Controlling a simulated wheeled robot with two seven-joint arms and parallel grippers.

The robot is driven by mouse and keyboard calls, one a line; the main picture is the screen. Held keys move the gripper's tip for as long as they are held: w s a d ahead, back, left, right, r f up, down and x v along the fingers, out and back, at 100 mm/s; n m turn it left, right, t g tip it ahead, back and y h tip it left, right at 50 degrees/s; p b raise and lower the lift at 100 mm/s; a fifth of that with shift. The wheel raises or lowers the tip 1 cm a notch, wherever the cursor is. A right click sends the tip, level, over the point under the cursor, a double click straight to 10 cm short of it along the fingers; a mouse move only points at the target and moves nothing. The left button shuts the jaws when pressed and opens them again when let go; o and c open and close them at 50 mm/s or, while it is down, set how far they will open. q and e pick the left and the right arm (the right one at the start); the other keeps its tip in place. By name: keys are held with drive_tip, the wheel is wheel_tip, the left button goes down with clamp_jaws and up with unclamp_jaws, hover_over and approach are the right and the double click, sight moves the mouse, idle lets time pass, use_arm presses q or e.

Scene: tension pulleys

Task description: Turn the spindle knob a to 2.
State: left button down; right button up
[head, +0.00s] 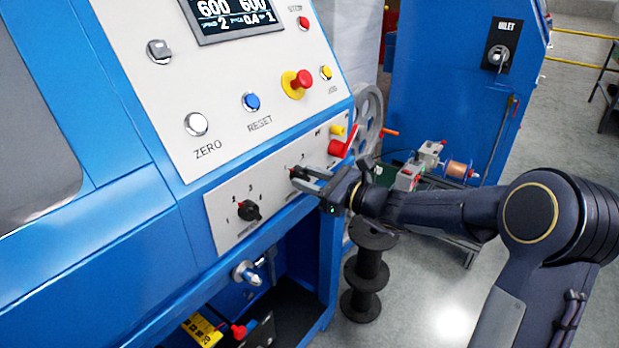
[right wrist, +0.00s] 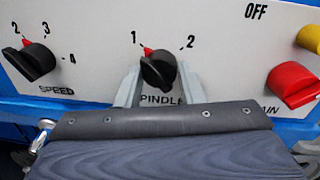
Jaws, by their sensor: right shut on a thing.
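The spindle knob (right wrist: 158,70) is black with a red pointer mark. It sits on the pale lower panel under the figures 1 and 2, above a partly hidden SPINDLE label. In the right wrist view its red mark points up and left, at 1. In the head view the knob (head: 295,172) is mostly hidden by my fingers. My right gripper (head: 308,180) reaches in from the right and is shut on the knob, one finger on each side. My left gripper is not in view.
The black speed knob (right wrist: 32,62) is left of the spindle knob, its mark near 2. A red main switch (right wrist: 294,84) is at the right. Above are the reset button (head: 251,101), a red emergency knob (head: 297,83) and a display (head: 233,14). Black spools (head: 368,270) stand below.

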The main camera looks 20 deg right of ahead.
drive_tip(key=m+p, duration=0.6)
drive_tip(key=m, duration=0.2)
drive_tip(key=shift+r+m+t, duration=0.15)
drive_tip(key=shift+m+t, duration=0.15)
drive_tip(key=m+p, duration=0.5)
drive_tip(key=shift+m+t, duration=0.3)
drive_tip(key=shift+f+m+p, duration=0.2)
drive_tip(key=shift+m+p, duration=1.8)
drive_tip(key=shift+p, duration=0.1)
drive_tip(key=o, duration=1)
drive_tip(key=shift+s, duration=0.1)
